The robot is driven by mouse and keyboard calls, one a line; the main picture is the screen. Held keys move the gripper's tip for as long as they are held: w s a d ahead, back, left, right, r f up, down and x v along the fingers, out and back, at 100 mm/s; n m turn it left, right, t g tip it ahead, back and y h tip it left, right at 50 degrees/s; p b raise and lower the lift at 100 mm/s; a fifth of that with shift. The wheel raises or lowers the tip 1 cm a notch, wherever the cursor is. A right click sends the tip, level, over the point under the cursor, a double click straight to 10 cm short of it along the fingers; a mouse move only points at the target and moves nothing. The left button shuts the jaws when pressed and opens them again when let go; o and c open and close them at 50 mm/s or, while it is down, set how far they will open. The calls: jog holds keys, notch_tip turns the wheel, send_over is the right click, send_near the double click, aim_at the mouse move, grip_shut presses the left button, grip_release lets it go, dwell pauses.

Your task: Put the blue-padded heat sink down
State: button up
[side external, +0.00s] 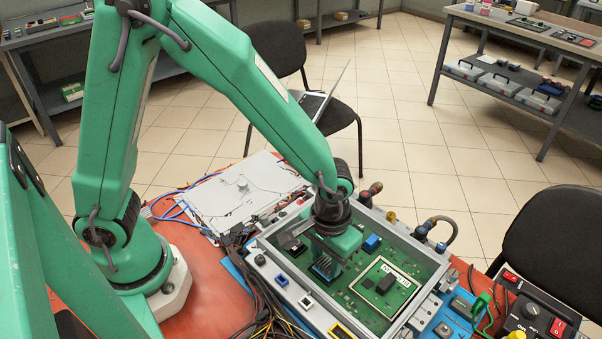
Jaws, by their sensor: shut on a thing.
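My gripper (328,250) points down inside the open grey case, over the left part of the green circuit board (347,297). It is shut on a dark, finned block, which looks like the heat sink (323,267). The block is low over the board; I cannot tell whether it touches it. Its blue pad cannot be made out clearly, and the jaws hide its upper part. A small blue block (372,243) sits on the board to the right of my gripper.
The grey case wall (430,290) rises around the board. A white-framed square with a dark chip (385,285) lies at the right of the board. Loose cables (268,312) bunch at the front left. A light grey panel (245,188) lies behind the case.

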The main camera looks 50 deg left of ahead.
aim_at(326, 262)
jog(key=shift+f, duration=0.3)
jog(key=o, duration=0.9)
jog(key=shift+o, duration=0.2)
jog(key=shift+r, duration=0.1)
notch_tip(326, 262, up, 12)
jog(key=shift+r, duration=0.2)
dwell(0.6)
jog(key=s+a+r+t, duration=0.2)
jog(key=s+a+r, duration=0.2)
jog(key=a, duration=0.5)
jog(key=s+a+r+m+t, duration=0.1)
jog(key=s+a+r+t, duration=0.2)
jog(key=a, duration=0.7)
jog(key=shift+s+r+t, duration=0.3)
jog(key=shift+s+r, duration=0.05)
jog(key=shift+r, duration=0.95)
